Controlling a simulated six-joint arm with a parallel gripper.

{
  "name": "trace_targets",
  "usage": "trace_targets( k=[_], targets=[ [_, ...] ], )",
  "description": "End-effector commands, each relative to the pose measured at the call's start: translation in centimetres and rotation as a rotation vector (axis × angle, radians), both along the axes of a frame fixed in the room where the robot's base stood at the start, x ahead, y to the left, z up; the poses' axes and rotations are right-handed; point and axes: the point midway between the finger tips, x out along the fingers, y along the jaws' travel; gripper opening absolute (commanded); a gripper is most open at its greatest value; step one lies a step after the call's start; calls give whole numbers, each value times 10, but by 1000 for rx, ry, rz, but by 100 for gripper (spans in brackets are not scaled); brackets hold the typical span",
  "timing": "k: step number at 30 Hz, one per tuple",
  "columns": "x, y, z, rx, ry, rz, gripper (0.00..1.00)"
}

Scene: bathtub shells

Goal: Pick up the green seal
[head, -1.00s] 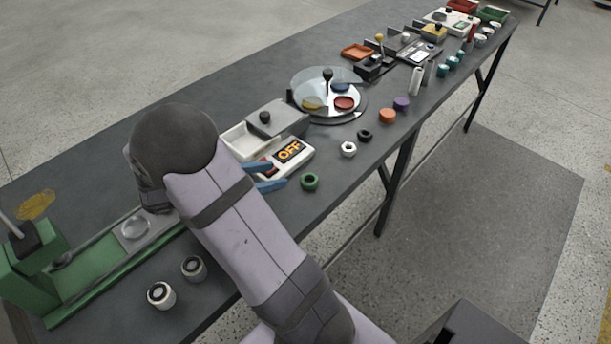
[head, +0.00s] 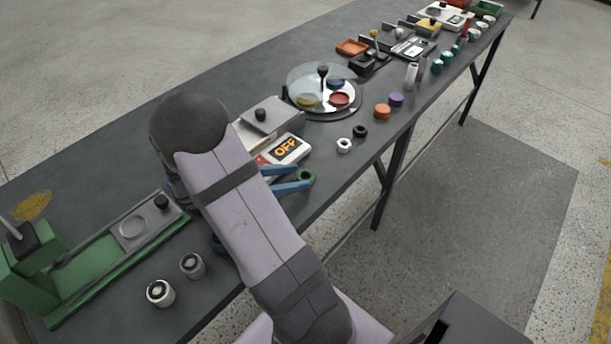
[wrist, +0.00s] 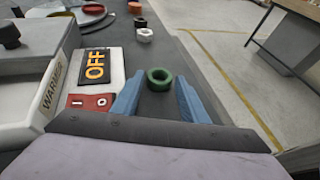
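The green seal (wrist: 159,78) is a small ring lying on the dark table. In the wrist view it sits just beyond and between the tips of my gripper's two blue fingers. My gripper (wrist: 160,88) is open, with a clear gap between the fingers. In the head view the seal (head: 306,177) shows at the tips of the blue fingers (head: 297,180), partly covered by them. I cannot tell if a finger touches it.
A warmer box with an OFF display (wrist: 95,66) and red switch (wrist: 90,102) stands close left of the fingers. White (wrist: 144,35) and black (wrist: 140,22) rings lie beyond the seal. The table edge runs close on the right.

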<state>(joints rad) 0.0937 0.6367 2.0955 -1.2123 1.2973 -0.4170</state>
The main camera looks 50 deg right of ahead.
Motion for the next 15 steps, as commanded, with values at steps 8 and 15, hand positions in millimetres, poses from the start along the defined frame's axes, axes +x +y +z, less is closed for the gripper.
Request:
trace_targets(
  k=[8, 15],
  targets=[
    [-6, -20, -9, 0, 0, 0, 40],
    [-6, -20, -9, 1, -2, 1, 35]
  ],
)
